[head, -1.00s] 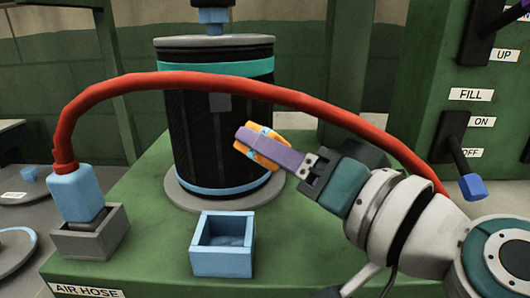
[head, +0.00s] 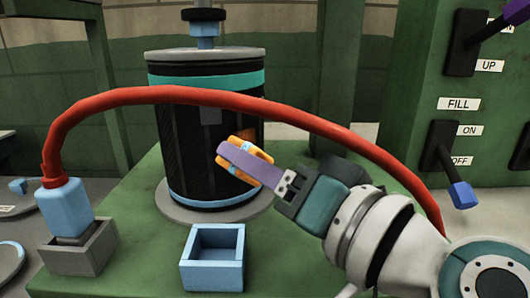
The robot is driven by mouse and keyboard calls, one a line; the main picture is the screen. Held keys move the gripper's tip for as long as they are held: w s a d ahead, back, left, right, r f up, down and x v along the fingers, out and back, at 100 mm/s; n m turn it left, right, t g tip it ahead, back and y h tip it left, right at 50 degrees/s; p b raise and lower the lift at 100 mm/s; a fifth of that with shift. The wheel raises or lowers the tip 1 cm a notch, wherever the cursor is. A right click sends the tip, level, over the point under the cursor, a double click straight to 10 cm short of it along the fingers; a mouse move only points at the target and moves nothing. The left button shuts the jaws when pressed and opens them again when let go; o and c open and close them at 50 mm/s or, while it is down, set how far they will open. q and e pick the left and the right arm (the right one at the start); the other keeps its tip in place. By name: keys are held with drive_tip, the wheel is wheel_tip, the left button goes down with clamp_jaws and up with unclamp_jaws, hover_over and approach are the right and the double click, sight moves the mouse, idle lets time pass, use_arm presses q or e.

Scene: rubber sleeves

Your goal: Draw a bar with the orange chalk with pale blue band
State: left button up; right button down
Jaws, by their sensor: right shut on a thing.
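My right gripper (head: 246,163) has purple fingers and is shut on the orange chalk with pale blue band (head: 262,157). The fingers cover part of the chalk. It is held in front of the right side of the upright black sleeve (head: 185,133), which has a teal band near its top and a blue band at its foot. I cannot tell whether the chalk touches the sleeve. No drawn bar is clear on the visible side; a greyish patch (head: 210,116) shows there. My left gripper is out of view.
A red hose (head: 180,97) arches across the sleeve and behind my right arm. Its blue end (head: 64,205) sits in a grey socket (head: 75,260). An open pale blue box (head: 211,271) stands in front on the green bench (head: 140,230). Levers stand on the right panel (head: 420,65).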

drive_tip(key=shift+s+a, duration=0.1)
drive_tip(key=shift+s, duration=0.05)
drive_tip(key=shift+s, duration=0.2)
drive_tip(key=v, duration=0.4)
drive_tip(key=shift+s+d, duration=0.15)
drive_tip(key=shift+d, duration=0.2)
drive_tip(key=shift+s+d, duration=0.2)
drive_tip(key=shift+s, duration=0.1)
drive_tip(key=shift+b+v, duration=0.3)
drive_tip(key=shift+v, duration=0.75)
drive_tip(key=shift+s+d, duration=0.35)
